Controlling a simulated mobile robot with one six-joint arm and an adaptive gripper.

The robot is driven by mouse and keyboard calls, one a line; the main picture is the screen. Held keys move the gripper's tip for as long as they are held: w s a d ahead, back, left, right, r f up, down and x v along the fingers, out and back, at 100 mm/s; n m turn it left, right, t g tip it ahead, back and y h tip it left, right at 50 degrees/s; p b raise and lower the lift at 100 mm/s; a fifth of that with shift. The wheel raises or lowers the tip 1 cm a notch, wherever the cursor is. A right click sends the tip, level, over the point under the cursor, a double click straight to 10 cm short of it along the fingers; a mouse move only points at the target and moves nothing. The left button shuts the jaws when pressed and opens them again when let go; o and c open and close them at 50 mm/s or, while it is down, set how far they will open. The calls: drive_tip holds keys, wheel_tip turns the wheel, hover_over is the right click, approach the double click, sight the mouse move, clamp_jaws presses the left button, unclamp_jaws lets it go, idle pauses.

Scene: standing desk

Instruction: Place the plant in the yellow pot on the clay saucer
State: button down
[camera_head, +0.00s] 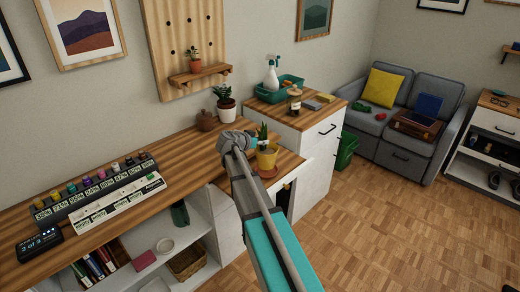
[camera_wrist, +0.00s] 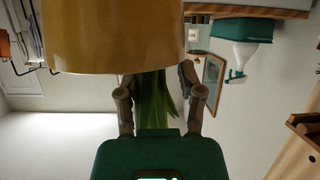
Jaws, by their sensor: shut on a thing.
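The yellow pot (camera_head: 267,157) with a spiky green plant (camera_head: 262,132) stands upright at the right end of the wooden desk, beyond my arm. A reddish clay saucer (camera_head: 267,173) shows just under the pot; I cannot tell whether they touch. My gripper (camera_wrist: 158,92) is shut on the plant in the yellow pot. The wrist view is upside down: the yellow pot (camera_wrist: 115,35) fills the top and the green leaves (camera_wrist: 152,105) lie between the fingers. My arm hides most of the gripper in the head view.
A white cabinet (camera_head: 318,175) with a wooden top stands right behind the pot, holding a teal tray (camera_head: 290,83), a spray bottle (camera_head: 271,75) and a jar (camera_head: 294,102). A potted plant (camera_head: 226,105) and a brown lidded pot (camera_head: 206,121) stand left.

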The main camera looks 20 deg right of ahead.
sight(260, 147)
drive_tip(key=shift+w+d+f+b, duration=0.2)
drive_tip(key=shift+w+f+b, duration=0.2)
drive_tip(key=shift+f+b, duration=1.6)
drive_tip(key=shift+c, duration=1.1)
unclamp_jaws()
drive_tip(key=shift+s+a+r, duration=0.2)
drive_tip(key=shift+a+r, duration=0.05)
drive_tip(key=shift+a, duration=0.15)
drive_tip(key=p+v, duration=0.4)
drive_tip(key=v, duration=0.7)
drive_tip(key=shift+p, duration=0.35)
drive_tip(key=shift+s, duration=0.1)
